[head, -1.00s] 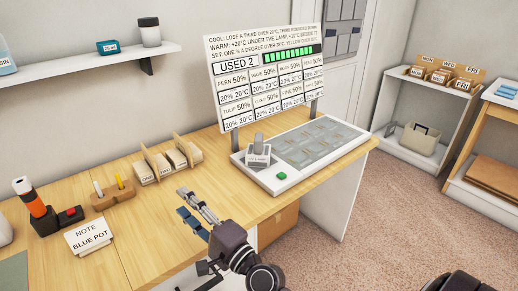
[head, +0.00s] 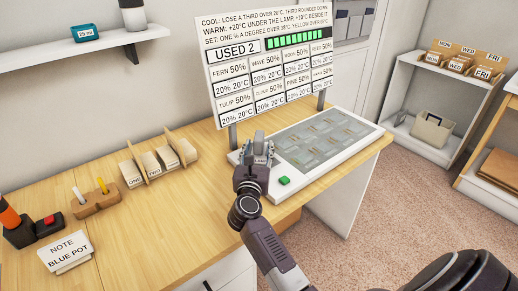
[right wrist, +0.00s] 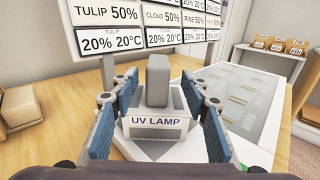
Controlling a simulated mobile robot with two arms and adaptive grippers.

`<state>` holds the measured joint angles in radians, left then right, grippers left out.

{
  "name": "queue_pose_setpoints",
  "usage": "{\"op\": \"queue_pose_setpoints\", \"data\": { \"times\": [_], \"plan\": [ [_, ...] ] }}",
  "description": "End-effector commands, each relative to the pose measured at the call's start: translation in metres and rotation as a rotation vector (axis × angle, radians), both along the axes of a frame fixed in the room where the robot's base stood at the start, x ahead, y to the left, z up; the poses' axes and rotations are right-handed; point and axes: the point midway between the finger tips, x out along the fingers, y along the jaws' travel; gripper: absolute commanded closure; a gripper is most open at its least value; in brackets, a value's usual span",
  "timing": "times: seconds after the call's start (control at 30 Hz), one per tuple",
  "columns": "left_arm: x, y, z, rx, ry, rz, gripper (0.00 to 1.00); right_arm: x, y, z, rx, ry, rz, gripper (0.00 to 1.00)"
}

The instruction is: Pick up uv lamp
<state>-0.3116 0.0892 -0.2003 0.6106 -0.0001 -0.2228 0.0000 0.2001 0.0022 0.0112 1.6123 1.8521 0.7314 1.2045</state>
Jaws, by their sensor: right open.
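The UV lamp (right wrist: 158,85) is a grey upright block on a base with a white label reading "UV LAMP". It stands on the left end of the white panel device (head: 340,159). In the head view its grey top (head: 259,138) shows just past my right gripper (head: 257,150), which hides most of it. In the right wrist view my right gripper (right wrist: 158,115) is open, with one blue-padded finger on each side of the lamp and gaps between pads and grey block. My left gripper is not in view.
A sign board (head: 268,65) stands close behind the lamp. A green button (head: 284,181) is on the panel's front edge. A wooden card rack (head: 159,160), a pen block (head: 96,199) and a note card (head: 69,252) lie left. The table between is clear.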

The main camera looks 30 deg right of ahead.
Motion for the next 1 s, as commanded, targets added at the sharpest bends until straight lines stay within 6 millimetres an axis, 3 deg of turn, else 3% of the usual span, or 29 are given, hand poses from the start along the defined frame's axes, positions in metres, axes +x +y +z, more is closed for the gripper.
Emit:
{"op": "queue_pose_setpoints", "data": {
  "times": [0.2, 0.4, 0.53, 0.9, 1.0],
  "plan": [
    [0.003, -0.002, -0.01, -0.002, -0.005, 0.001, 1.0, 0.027, -0.019, 0.0, -0.004, 0.0, 0.0, 0.58],
    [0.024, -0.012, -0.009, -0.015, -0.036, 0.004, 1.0, 0.032, -0.022, 0.001, -0.003, 0.001, 0.001, 0.58],
    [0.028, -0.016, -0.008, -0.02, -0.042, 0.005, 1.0, 0.031, -0.022, 0.001, -0.003, 0.001, 0.001, 0.59],
    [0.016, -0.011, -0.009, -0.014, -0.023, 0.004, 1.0, 0.031, -0.022, 0.001, -0.003, 0.001, 0.001, 1.0],
    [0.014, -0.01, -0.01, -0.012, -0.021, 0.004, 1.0, 0.031, -0.022, 0.001, -0.003, 0.001, 0.001, 1.0]
  ]
}}
